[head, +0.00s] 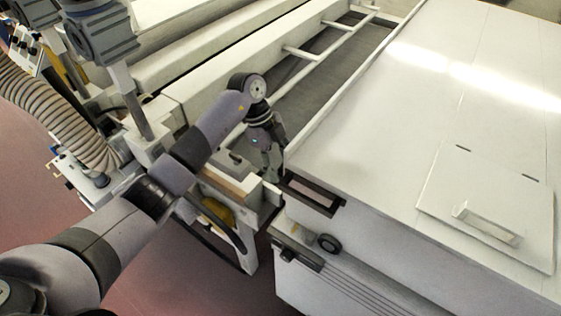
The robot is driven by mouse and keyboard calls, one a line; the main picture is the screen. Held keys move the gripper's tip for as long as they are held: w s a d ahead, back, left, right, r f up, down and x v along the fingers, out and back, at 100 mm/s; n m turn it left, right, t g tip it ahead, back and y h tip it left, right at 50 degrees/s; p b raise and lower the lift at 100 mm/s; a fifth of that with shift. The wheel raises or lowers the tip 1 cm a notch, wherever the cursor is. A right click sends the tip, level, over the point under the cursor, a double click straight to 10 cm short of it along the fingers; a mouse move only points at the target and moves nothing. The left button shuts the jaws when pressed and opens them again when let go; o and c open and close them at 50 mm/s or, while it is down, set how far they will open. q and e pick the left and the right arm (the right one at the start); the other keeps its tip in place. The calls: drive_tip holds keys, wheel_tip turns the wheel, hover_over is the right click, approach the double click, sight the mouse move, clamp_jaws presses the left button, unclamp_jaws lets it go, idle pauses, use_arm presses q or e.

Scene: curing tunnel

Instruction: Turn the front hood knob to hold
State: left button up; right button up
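A round black knob (329,243) sits on the front of the white machine housing, below the edge of its top cover. It may be the front hood knob; its setting and any markings are too small to read. My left arm reaches in from the lower left. My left gripper (272,156) points downward near the left corner of the white housing, above and to the left of the knob and apart from it. Its fingers are small and partly hidden by each other, so I cannot tell whether they are open. My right gripper is not in view.
The large white cover (390,150) fills the right side, with a handled hatch (487,222) on it. A dark-framed opening (314,192) lies at its near-left corner. A ribbed hose (45,110) and blue-grey units (100,35) stand at left. The reddish floor (180,285) is clear.

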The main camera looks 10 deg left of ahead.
use_arm(q)
drive_tip(key=shift+c, duration=0.3)
drive_tip(key=shift+a, duration=0.1)
drive_tip(key=shift+c, duration=1.3)
drive_tip(key=c, duration=0.8)
drive_tip(key=shift+c, duration=0.2)
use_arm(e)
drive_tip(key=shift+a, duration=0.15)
